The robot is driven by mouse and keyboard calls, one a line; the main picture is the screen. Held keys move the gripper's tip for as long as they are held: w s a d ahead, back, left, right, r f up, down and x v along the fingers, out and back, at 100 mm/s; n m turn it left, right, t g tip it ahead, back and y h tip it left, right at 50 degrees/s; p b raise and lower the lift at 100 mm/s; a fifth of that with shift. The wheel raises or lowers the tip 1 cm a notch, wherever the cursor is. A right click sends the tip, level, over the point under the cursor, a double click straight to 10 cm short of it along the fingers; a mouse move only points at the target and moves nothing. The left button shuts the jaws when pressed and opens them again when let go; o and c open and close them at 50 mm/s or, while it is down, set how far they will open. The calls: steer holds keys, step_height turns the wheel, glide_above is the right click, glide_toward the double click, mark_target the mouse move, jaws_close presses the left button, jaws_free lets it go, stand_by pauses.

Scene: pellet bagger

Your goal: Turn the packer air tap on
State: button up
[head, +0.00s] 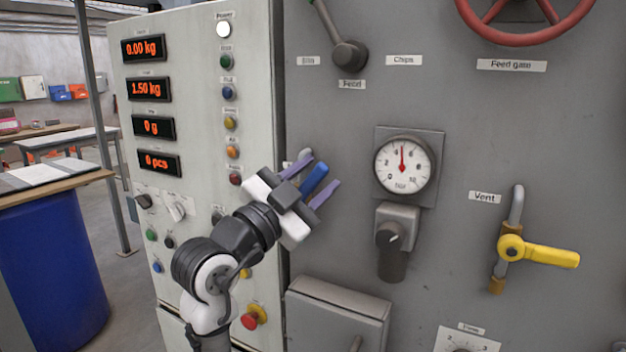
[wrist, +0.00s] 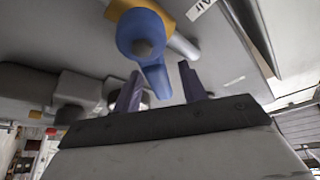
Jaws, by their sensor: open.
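The air tap shows in the wrist view as a round blue hub with a short blue lever (wrist: 155,82) on a brass-coloured body. A label reading "Air" is beside it. In the head view, its blue lever (head: 315,179) shows between my fingers, and my gripper hides the rest of the tap. My gripper (head: 324,173) is open at the grey machine panel, with one purple finger on each side of the lever. In the wrist view, the fingers (wrist: 160,88) also flank the lever's end. I cannot tell whether either finger touches it.
A pressure gauge (head: 403,165) with a regulator knob (head: 389,235) is right of my gripper. A yellow vent lever (head: 545,255) is farther right. The control cabinet (head: 190,60) with buttons and displays is at left. A grey box (head: 338,312) juts out below.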

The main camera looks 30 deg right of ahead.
steer(key=b+v, duration=0.4)
steer(key=v, duration=0.9)
steer(key=shift+s+a, duration=0.2)
steer(key=shift+a, duration=0.15)
